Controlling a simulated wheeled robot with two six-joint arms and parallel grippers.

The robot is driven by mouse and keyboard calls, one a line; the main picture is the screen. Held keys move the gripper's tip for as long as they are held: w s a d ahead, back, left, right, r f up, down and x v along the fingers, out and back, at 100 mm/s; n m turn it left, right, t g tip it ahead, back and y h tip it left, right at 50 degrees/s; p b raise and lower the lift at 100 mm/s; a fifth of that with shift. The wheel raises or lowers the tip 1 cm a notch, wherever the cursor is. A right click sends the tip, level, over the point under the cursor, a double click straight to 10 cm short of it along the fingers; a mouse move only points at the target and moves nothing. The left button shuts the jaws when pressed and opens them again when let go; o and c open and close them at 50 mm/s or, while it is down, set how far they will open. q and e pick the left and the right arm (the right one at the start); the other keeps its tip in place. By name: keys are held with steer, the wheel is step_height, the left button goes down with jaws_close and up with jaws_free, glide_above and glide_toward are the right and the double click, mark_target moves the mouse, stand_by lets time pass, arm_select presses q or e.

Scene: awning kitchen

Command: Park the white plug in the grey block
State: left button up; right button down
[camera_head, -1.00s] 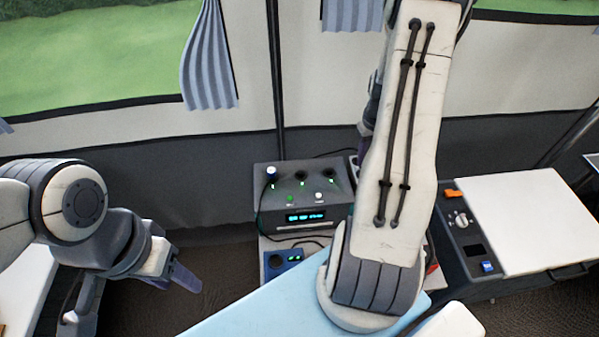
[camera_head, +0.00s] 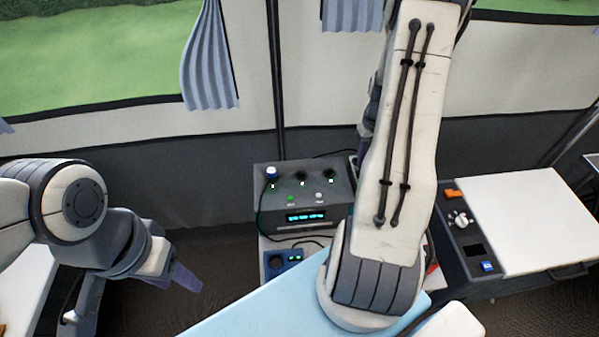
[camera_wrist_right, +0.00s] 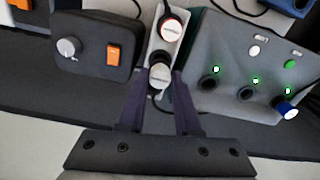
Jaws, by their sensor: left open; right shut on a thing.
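In the right wrist view the grey block (camera_wrist_right: 152,45) is a narrow light grey piece between two dark devices. A red-ringed plug (camera_wrist_right: 171,29) stands at its far part. The white plug (camera_wrist_right: 160,74), with a pale round top and dark body, is between my right fingertips (camera_wrist_right: 160,88), over the near part of the block. My right gripper is shut on it. I cannot tell whether it is seated in the block; its lower end is hidden. In the head view my right arm hides most of this. My left gripper (camera_head: 184,278) is open and empty at the lower left.
A grey console (camera_head: 303,193) with a row of sockets stands left of the block in the head view; a blue plug (camera_head: 271,174) is in its left socket. A cable runs from it. A dark device with a knob and orange switch (camera_wrist_right: 113,54) flanks the block.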

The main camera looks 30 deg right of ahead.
steer(key=shift+f+b, duration=0.85)
steer(key=shift+f, duration=0.65)
stand_by(0.8)
steer(key=shift+c, duration=1.4)
jaws_free()
steer(key=shift+r, duration=0.15)
steer(key=shift+r+p, duration=3)
steer(key=shift+r, duration=0.45)
